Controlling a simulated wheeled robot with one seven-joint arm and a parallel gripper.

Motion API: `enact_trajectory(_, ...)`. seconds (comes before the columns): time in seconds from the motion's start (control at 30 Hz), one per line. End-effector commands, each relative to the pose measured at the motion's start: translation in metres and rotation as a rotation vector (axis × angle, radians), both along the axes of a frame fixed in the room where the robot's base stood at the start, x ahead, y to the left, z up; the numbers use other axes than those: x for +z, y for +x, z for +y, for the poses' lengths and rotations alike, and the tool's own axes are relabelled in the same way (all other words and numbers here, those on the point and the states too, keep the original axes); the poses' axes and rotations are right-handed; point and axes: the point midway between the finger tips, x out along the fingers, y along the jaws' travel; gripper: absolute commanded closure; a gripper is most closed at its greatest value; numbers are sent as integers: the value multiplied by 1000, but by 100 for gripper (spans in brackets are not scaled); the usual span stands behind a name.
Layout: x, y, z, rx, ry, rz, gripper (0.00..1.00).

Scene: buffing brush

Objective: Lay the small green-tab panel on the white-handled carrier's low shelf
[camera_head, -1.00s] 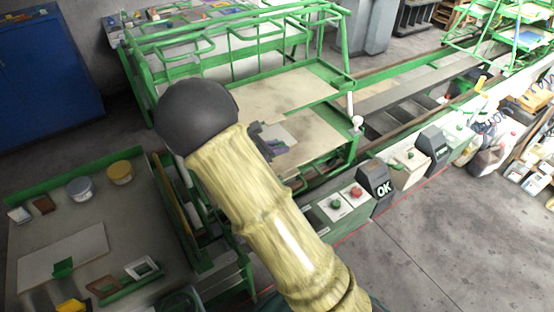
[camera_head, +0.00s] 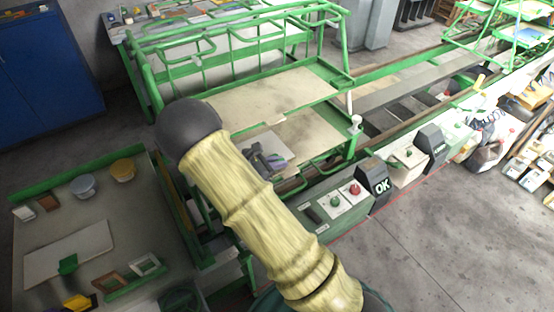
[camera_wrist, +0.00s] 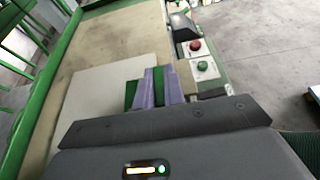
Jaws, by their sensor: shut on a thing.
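The green carrier with the white handle (camera_head: 355,122) stands ahead of me, with a higher shelf (camera_head: 270,94) and a beige low shelf (camera_head: 315,131). My gripper (camera_head: 266,160) is over the near left part of the low shelf. Its purple fingers (camera_wrist: 159,87) are shut on the green tab of the small pale panel (camera_wrist: 100,88). The panel also shows in the head view (camera_head: 272,147), looking flat over the shelf. I cannot tell whether it touches the shelf. My arm hides part of the carrier's left side.
A table (camera_head: 130,215) at left holds a larger white panel (camera_head: 85,243) with a green tab, tubs and small frames. A control box with buttons (camera_head: 345,198) and an OK sign (camera_head: 381,186) stand right of the gripper. The low shelf's right part is clear.

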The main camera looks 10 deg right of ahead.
Motion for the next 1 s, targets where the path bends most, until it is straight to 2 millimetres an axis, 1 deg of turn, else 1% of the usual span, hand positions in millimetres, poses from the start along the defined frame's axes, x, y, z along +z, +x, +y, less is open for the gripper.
enact_trajectory(0.33,-4,0,0,0,-1,-1,100)
enact_trajectory(0.37,-4,0,0,0,0,0,87)
enact_trajectory(0.4,-3,0,0,0,0,-1,80)
enact_trajectory(0.47,-3,0,0,1,0,0,68)
enact_trajectory(0.73,-3,0,0,1,0,-1,68)
enact_trajectory(0.83,1,0,0,1,0,-1,68)
enact_trajectory(1.0,6,-4,17,3,1,-4,68)
